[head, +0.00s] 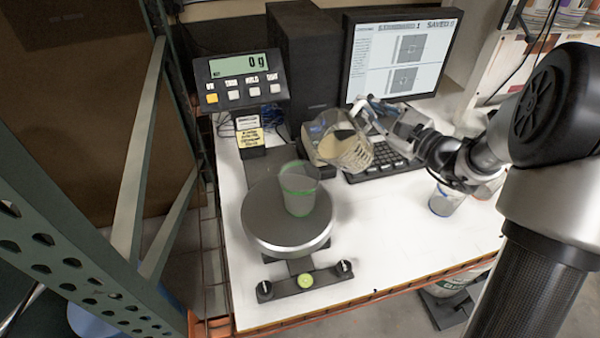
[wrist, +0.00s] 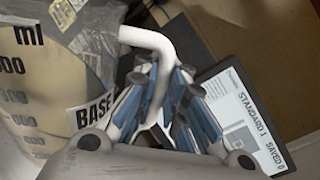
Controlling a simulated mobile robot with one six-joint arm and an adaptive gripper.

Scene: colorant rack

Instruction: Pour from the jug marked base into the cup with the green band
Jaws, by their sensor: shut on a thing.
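The clear jug marked base (head: 345,150) is held in the air, tilted to the left, behind and to the right of the cup with the green band. Beige contents show inside it, and its BASE label and ml scale show in the wrist view (wrist: 60,75). My gripper (head: 372,112) is shut on the jug's white handle; its blue fingers (wrist: 165,105) close around it. The clear cup with the green band (head: 299,190) stands upright on the round scale plate (head: 285,240) and looks empty. I see no stream between jug and cup.
The scale display (head: 240,66) reads 0 g. A blue-banded cup (head: 445,200) stands to the right on the white table (head: 375,240). A keyboard (head: 385,168), a monitor (head: 400,55) and a dark speaker-like box (head: 300,60) stand behind. A green metal rack post rises at left.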

